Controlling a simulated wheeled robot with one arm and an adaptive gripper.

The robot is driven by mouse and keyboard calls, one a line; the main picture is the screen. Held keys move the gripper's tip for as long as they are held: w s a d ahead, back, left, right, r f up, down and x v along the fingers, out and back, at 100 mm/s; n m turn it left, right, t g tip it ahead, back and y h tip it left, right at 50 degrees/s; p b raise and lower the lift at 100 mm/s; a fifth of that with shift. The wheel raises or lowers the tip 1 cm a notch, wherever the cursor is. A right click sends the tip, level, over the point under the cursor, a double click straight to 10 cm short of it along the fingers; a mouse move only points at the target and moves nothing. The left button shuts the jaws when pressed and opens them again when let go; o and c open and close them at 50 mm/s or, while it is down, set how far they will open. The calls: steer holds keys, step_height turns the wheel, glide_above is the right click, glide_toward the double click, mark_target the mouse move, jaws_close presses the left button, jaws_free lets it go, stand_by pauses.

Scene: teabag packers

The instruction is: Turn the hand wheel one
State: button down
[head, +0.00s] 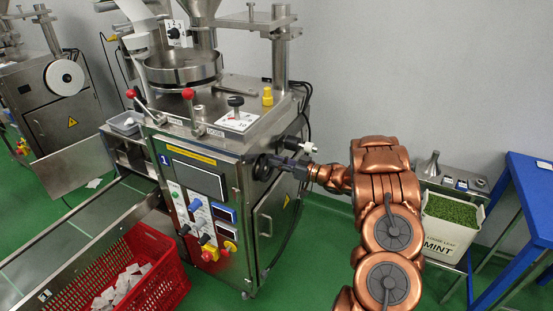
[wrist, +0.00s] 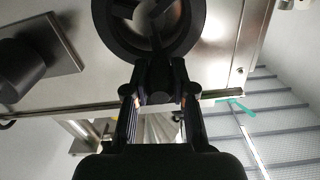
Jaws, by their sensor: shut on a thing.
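The hand wheel (head: 262,168) is a dark round wheel on the right side of the steel packing machine marked 1 (head: 215,150). In the wrist view the black hand wheel (wrist: 112,30) fills the top middle, with its hub and a spoke showing. My gripper (head: 277,163) reaches in from the right and meets the wheel. In the wrist view my gripper (wrist: 160,85) is shut at the wheel's lower rim. The fingertips hide the part of the wheel that they hold.
A red crate (head: 178,262) with white teabags stands on the green floor at the front left. A MINT container (head: 447,238) of green leaves and a blue table (head: 530,170) stand at the right. Red-knobbed levers (head: 187,94) rise from the machine top.

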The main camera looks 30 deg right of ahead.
steer(key=shift+w+d+m+p, duration=0.15)
steer(key=shift+d+m+p, duration=0.1)
steer(key=shift+m+p, duration=0.35)
steer(key=shift+f, duration=0.1)
steer(key=c, duration=1)
jaws_free()
steer(key=v, duration=1.2)
